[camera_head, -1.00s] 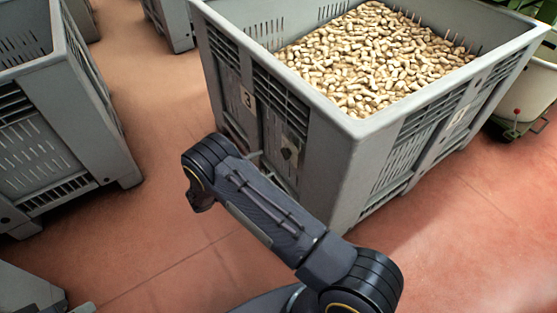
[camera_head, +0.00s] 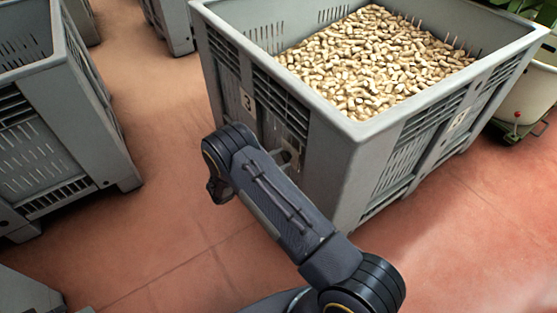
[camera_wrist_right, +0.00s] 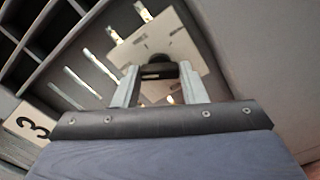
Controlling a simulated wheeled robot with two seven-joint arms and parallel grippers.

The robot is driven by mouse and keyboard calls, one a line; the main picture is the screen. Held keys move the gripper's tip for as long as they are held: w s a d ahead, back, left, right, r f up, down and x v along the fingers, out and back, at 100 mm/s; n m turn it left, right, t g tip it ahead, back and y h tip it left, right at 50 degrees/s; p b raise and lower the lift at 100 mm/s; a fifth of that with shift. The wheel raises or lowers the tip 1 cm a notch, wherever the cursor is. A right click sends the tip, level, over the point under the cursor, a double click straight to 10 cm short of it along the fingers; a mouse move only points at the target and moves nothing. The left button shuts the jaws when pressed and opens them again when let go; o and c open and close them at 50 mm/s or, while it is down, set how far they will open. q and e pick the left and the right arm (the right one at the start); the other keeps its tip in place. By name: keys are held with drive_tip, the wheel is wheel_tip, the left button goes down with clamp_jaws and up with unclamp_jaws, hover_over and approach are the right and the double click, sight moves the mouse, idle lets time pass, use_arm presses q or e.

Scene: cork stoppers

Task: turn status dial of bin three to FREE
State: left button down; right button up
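Bin three (camera_head: 335,170) is a grey slatted crate filled with corks. A white tag with a black 3 (camera_head: 248,101) is on its left side; the tag also shows in the right wrist view (camera_wrist_right: 30,127). Its status dial has a pale plate (camera_wrist_right: 190,62) with a dark round knob (camera_wrist_right: 157,71). My right gripper (camera_wrist_right: 159,76) has its two fingers at either side of the knob. I cannot tell whether they press on it. The dial's markings are too blurred to read. In the head view my right arm hides much of the dial. My left gripper is out of view.
Another grey crate (camera_head: 85,115) stands at the left, with open red floor (camera_head: 160,170) between it and bin three. A pale tub (camera_head: 530,90) on a wheeled base stands at the far right. More crates are at the back.

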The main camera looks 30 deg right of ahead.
drive_tip(key=c, duration=0.3)
drive_tip(key=shift+f+m+b, duration=0.1)
drive_tip(key=shift+m+b, duration=4.15)
drive_tip(key=shift+m, duration=1.45)
drive_tip(key=o, duration=1)
